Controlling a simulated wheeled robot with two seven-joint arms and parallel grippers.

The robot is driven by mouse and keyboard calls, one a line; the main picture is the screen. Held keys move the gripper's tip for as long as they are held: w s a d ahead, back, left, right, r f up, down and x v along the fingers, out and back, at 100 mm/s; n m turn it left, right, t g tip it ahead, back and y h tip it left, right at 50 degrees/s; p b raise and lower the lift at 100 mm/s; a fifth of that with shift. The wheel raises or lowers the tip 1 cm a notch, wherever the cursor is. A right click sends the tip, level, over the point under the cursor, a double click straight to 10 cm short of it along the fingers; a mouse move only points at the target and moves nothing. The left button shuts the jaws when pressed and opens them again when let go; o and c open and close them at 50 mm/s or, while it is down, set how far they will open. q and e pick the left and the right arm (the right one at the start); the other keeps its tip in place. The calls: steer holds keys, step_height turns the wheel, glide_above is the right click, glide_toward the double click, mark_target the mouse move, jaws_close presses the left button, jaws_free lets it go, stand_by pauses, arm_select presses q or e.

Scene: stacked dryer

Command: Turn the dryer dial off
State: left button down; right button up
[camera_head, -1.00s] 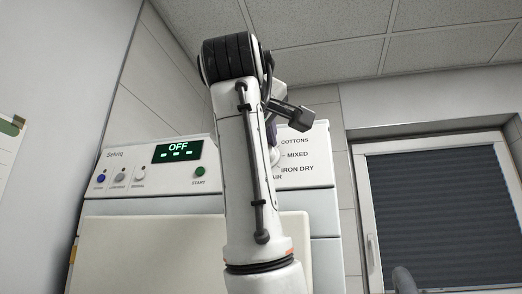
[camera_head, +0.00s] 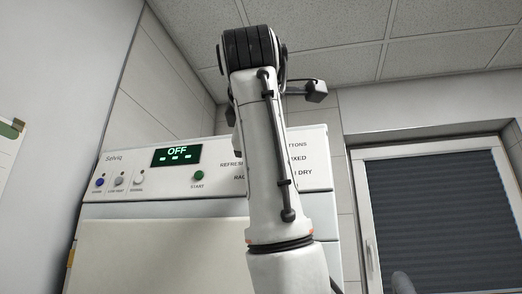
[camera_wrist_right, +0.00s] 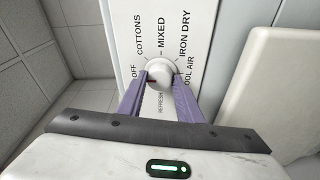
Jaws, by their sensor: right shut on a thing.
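The dryer dial (camera_wrist_right: 160,72) is a round white knob on the white control panel. In the right wrist view, labels OFF, COTTONS, MIXED, IRON DRY, COOL AIR and REFRESH stand around it. I cannot tell which label it points to. My right gripper (camera_wrist_right: 160,80) has its two purple fingers on either side of the dial, shut on it. In the head view my right arm hides the dial and the gripper. The dryer display (camera_head: 177,154) reads OFF in green. My left gripper is not in view.
The dryer panel also carries a green START button (camera_head: 199,175) and several small buttons at its left. A pale flat panel (camera_head: 150,250) covers the front below. A window with a dark blind (camera_head: 420,215) is at the right. A wall stands close on the left.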

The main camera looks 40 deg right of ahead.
steer(key=shift+r, duration=0.15)
steer(key=o, duration=1)
steer(key=shift+w+d, duration=0.1)
steer(key=shift+d, duration=0.05)
steer(key=shift+o, duration=0.2)
steer(key=b+v, duration=0.2)
steer(key=v, duration=0.8)
steer(key=shift+a, duration=0.2)
steer(key=shift+d, duration=0.1)
